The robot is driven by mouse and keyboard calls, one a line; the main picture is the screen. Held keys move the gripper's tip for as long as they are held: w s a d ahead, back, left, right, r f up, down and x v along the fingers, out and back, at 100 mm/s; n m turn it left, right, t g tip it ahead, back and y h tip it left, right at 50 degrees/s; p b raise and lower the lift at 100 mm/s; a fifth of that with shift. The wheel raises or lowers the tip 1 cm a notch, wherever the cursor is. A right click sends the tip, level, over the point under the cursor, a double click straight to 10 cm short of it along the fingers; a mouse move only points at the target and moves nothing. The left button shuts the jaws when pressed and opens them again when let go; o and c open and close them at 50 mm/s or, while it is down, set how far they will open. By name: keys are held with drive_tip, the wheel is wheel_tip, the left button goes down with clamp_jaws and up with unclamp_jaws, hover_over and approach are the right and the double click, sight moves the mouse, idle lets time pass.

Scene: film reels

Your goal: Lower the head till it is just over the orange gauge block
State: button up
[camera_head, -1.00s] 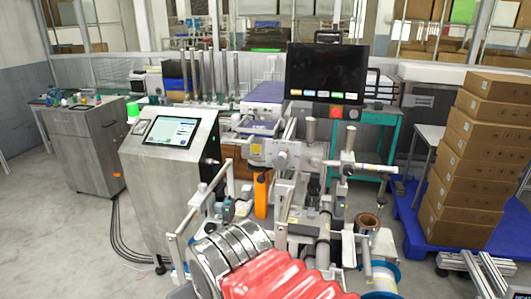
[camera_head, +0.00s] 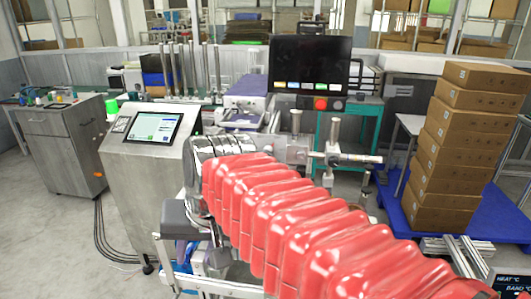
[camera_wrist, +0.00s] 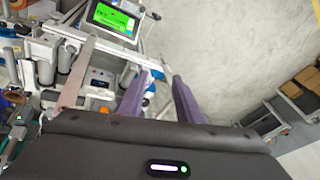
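In the head view, my gripper (camera_head: 186,222) points down in front of the labelling machine, right of the control cabinet. In the wrist view, its two purple-tinted fingers (camera_wrist: 161,80) stand apart with nothing seen held between them. Behind my red-sleeved arm, only upper parts of the machine (camera_head: 334,155) show, with a post and a side bar.
The control cabinet (camera_head: 147,190) has a lit touchscreen (camera_head: 153,127). Stacked cartons (camera_head: 465,150) sit on a blue pallet (camera_head: 478,222) at right. Bare floor (camera_head: 65,225) lies at left.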

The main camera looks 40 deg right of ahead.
drive_tip(key=w+d+r+m+y, duration=0.1)
drive_tip(key=w+d+r+m, duration=0.45)
drive_tip(key=d+m, duration=0.2)
drive_tip(key=m+t+y, duration=0.3)
drive_tip(key=m+y, duration=0.1)
drive_tip(key=m, duration=1.1)
approach(268, 151)
drive_tip(key=v, duration=0.3)
drive_tip(key=shift+w+r, duration=0.2)
drive_tip(key=shift+r, duration=0.1)
drive_tip(key=shift+g, duration=0.3)
drive_tip(key=x, duration=1.4)
drive_tip(key=shift+d, duration=0.15)
drive_tip(key=shift+c, duration=0.3)
drive_tip(key=shift+n, duration=0.25)
clamp_jaws()
